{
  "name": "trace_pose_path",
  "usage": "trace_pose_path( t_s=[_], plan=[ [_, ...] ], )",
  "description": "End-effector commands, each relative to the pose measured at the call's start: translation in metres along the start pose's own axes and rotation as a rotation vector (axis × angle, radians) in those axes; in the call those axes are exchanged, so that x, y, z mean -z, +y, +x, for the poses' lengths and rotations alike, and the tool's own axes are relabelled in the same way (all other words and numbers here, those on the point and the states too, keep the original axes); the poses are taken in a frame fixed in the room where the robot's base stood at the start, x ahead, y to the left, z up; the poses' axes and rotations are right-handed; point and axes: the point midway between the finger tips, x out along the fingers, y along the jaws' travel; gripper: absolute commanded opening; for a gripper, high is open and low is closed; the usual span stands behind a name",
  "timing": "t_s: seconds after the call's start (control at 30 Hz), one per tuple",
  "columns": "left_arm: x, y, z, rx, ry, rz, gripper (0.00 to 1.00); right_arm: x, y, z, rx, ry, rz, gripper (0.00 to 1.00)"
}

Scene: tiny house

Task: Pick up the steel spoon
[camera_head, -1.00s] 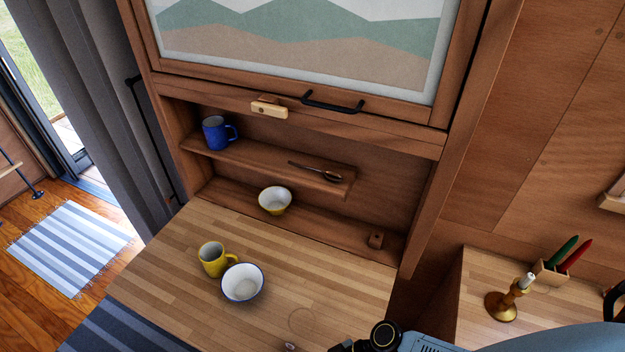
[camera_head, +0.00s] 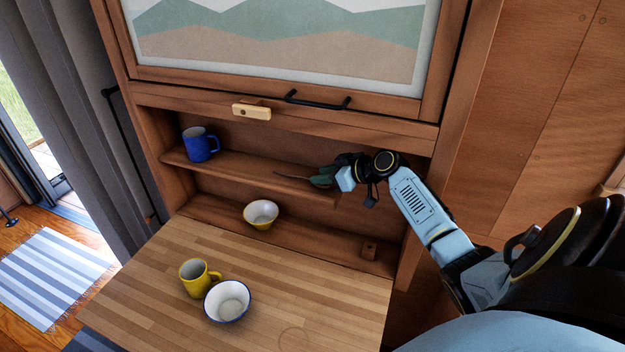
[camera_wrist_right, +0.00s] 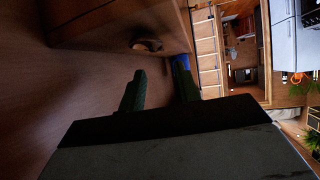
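The steel spoon (camera_head: 291,176) lies on the upper shelf (camera_head: 235,168) of the wall niche. In the head view only its thin handle shows, pointing left; its other end is hidden behind my right gripper. My right gripper (camera_head: 320,178) is at the right end of that shelf, with its dark green fingers over or beside the spoon; I cannot tell if they touch it. In the right wrist view the two fingers (camera_wrist_right: 160,88) stand apart with a gap between them, and I cannot make out the spoon there. My left gripper is not in view.
A blue mug (camera_head: 200,144) stands at the shelf's left end. A yellow bowl (camera_head: 261,213) sits on the lower ledge. A yellow mug (camera_head: 197,277) and white bowl (camera_head: 227,301) stand on the wooden table (camera_head: 150,290). A cabinet panel with a black handle (camera_head: 318,100) is above.

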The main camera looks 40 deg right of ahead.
Motion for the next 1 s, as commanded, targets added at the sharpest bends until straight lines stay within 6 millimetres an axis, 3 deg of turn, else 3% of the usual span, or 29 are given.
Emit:
trace_pose_path(
  t_s=[0.07, 0.27, 0.6, 0.93, 1.0],
  plan=[
    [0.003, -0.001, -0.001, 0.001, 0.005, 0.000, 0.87, 0.000, 0.006, -0.003, -0.004, -0.016, 0.020, 0.33],
    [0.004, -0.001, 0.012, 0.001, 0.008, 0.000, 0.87, -0.003, 0.007, 0.015, -0.003, -0.019, 0.025, 0.33],
    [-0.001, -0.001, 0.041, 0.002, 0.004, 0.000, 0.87, -0.005, 0.007, 0.062, -0.003, -0.019, 0.025, 0.33],
    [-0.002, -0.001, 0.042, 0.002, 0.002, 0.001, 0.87, -0.003, 0.007, 0.067, -0.003, -0.020, 0.023, 0.33],
    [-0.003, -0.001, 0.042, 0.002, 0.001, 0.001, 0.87, -0.003, 0.007, 0.067, -0.003, -0.020, 0.023, 0.26]
  ],
)
